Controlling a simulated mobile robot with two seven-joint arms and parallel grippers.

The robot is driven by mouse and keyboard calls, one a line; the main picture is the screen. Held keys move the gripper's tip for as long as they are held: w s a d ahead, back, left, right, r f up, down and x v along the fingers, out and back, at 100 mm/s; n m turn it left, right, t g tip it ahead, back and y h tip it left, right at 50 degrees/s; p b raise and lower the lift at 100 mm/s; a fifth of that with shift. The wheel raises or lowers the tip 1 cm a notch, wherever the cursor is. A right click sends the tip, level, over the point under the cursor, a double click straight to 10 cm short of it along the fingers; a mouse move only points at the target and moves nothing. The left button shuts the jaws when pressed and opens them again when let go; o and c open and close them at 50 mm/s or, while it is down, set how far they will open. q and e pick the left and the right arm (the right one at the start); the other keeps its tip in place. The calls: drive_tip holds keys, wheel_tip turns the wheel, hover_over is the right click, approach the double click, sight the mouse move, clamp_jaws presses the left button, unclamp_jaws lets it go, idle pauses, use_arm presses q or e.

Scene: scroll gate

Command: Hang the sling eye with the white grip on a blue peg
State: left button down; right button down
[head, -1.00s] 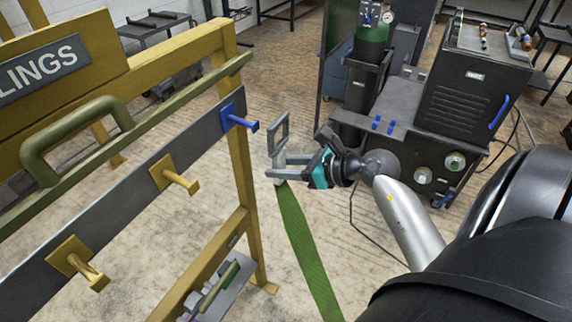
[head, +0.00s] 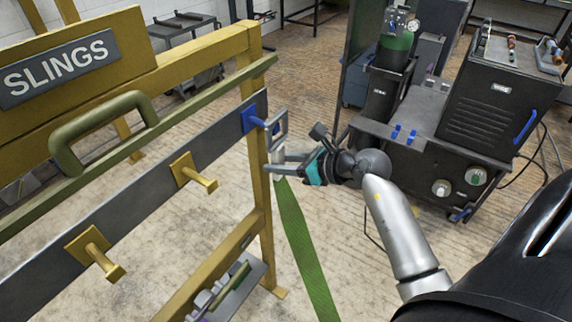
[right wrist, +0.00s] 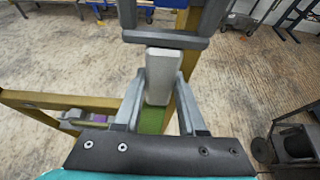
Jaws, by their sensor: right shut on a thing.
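My right gripper (head: 274,165) is shut on the white grip (right wrist: 163,76) below the sling eye. The sling eye (head: 285,128) is a grey rectangular frame, held upright; its lower bar (right wrist: 165,39) shows in the right wrist view. The green strap (head: 303,245) hangs down from the grip. The blue peg (head: 258,122) sticks out from the right end of the rack's grey rail. In the head view the eye overlaps the peg's tip; I cannot tell whether the peg is inside the eye or behind it. My left gripper is not in view.
Two yellow pegs (head: 196,180) (head: 103,262) sit farther left on the grey rail (head: 140,180). An olive handle (head: 100,125) and yellow frame post (head: 262,190) are close by. A dark welding machine (head: 495,100) and gas cylinder (head: 397,55) stand at right. Floor between is clear.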

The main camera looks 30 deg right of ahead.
drive_tip(key=shift+r+b+x, duration=0.2)
drive_tip(key=shift+b+x, duration=0.1)
drive_tip(key=shift+x, duration=0.75)
drive_tip(key=shift+r+b+x, duration=0.15)
drive_tip(key=shift+b+x, duration=0.15)
drive_tip(key=shift+x, duration=0.8)
drive_tip(key=shift+w+a, duration=0.1)
drive_tip(key=shift+w, duration=0.05)
drive_tip(key=shift+c, duration=0.8)
unclamp_jaws()
drive_tip(key=shift+f, duration=0.1)
drive_tip(key=shift+f, duration=0.1)
